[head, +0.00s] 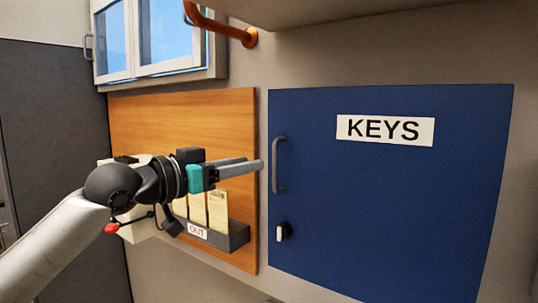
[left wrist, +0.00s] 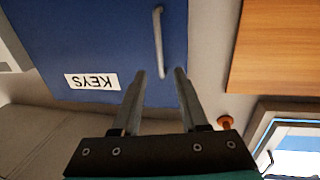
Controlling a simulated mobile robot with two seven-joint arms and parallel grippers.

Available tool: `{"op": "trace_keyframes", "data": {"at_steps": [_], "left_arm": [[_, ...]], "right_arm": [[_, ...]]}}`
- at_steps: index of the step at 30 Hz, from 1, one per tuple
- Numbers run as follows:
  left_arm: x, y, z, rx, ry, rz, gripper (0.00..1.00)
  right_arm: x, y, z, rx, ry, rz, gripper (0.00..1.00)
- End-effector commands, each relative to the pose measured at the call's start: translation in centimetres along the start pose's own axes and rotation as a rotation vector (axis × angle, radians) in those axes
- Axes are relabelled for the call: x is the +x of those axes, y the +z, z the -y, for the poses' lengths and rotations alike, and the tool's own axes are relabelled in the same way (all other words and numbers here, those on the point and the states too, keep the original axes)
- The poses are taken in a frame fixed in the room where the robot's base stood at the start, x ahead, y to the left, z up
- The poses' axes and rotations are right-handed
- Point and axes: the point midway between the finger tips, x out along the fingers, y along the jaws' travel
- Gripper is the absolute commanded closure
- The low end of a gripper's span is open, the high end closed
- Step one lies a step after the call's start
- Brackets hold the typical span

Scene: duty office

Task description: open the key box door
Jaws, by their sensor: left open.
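The key box is a blue panel-fronted box on the wall, and its door (head: 400,200) appears shut. A white KEYS label (head: 385,130) is on it. A grey bar handle (head: 279,165) stands upright near the door's left edge. The handle also shows in the left wrist view (left wrist: 159,40), beyond my fingers. Below it is a small black and white knob or lock (head: 283,232). My left gripper (head: 260,163) is open and empty, its fingertips pointing at the handle from the left. In the wrist view the fingertips (left wrist: 160,72) appear just short of the handle, apart from it.
A wooden board (head: 180,120) behind my left arm carries a grey card tray (head: 235,237) with an OUT label and several cards. A window (head: 160,40) is above it. An orange pipe (head: 225,27) runs above the box's left side. The wall space before the door is clear.

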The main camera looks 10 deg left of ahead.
Motion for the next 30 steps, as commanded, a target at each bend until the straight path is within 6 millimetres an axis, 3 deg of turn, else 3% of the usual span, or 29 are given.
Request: {"op": "trace_keyframes", "data": {"at_steps": [6, 12, 25, 30], "left_arm": [[3.7, -0.2, -0.1, -0.002, 0.002, -0.001, 0.57], [6.0, -0.1, 0.0, -0.002, 0.001, -0.002, 0.57], [6.9, 0.0, 0.0, 0.0, 0.0, 0.0, 0.57], [6.9, 0.0, 0.0, 0.0, 0.0, 0.0, 0.74]], "right_arm": [[-0.8, 0.0, 0.0, 0.0, 0.0, 0.001, 0.5], [-1.2, 0.0, -0.1, -0.001, 0.001, 0.001, 0.5], [-1.2, 0.1, -0.4, -0.002, 0.005, 0.002, 0.5], [-1.3, 0.1, -0.4, -0.002, 0.005, 0.002, 0.5]]}}
